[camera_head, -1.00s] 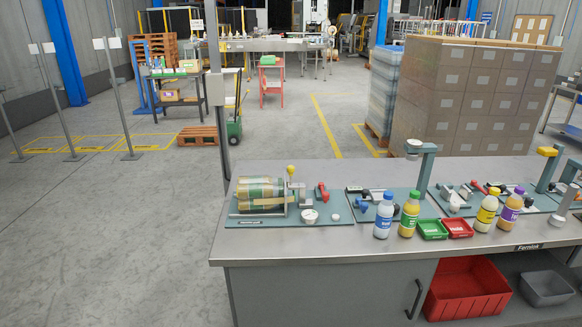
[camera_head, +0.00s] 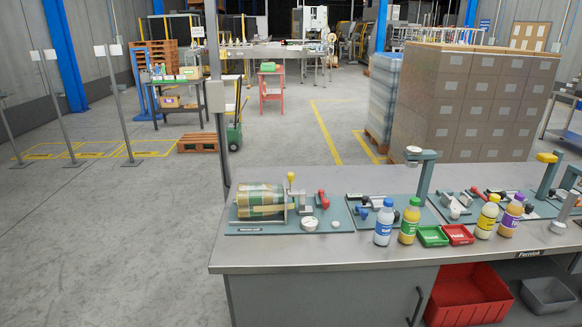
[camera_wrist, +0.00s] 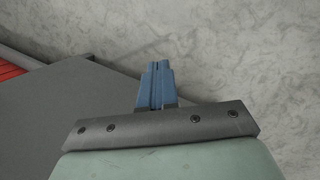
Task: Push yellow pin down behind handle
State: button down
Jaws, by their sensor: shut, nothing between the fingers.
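The yellow pin (camera_head: 291,178) is a small round yellow knob standing upright on a metal bracket, on the leftmost blue-grey base plate (camera_head: 246,228). It is at the right end of a banded cream-and-green cylinder (camera_head: 259,202). A red-tipped handle (camera_head: 323,199) stands just right of the pin on the same plate. The pin's lower part is hard to make out. My gripper (camera_wrist: 158,65) shows in the wrist view with its blue fingers together and empty, over grey floor and away from the pin. I cannot clearly make it out in the head view.
More fixture plates stand to the right on the steel bench (camera_head: 285,258). Blue (camera_head: 384,224), green-capped, yellow and purple bottles and green (camera_head: 432,236) and red (camera_head: 459,234) trays line the front. A red bin (camera_head: 468,296) sits below. The bench's front left is clear.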

jog(key=w+a+r+n+t, duration=0.25)
jog(key=w+a+r, duration=0.25)
jog(key=w+a, duration=0.3)
jog(key=w+a+r+n+t, duration=0.1)
jog(key=w+a+r+t, duration=0.2)
jog(key=w+a+r, duration=0.5)
jog(key=w+a+r+n+t+y, duration=0.1)
jog(key=w+a+r+t, duration=0.15)
jog(key=a+r, duration=0.75)
jog(key=w+a+r+n+t+y, duration=0.1)
jog(key=w+a+r, duration=0.2)
jog(key=a+r, duration=0.8)
jog(key=w+d+r+m+g, duration=0.1)
jog(key=w+d+r+m, duration=0.2)
jog(key=w+d+r, duration=0.45)
jog(key=w+d+r+m+g, duration=0.2)
jog(key=w+d+r+m, duration=0.25)
jog(key=w+r, duration=0.5)
jog(key=w+d+r+m, duration=0.1)
jog(key=w+d+r, duration=0.2)
jog(key=d+r, duration=0.7)
jog(key=w+d+r+m+g+y, duration=0.1)
jog(key=w+d+r+m, duration=0.1)
jog(key=d+r, duration=0.9)
jog(key=shift+w+d+r+g, duration=0.3)
jog(key=shift+w, duration=0.3)
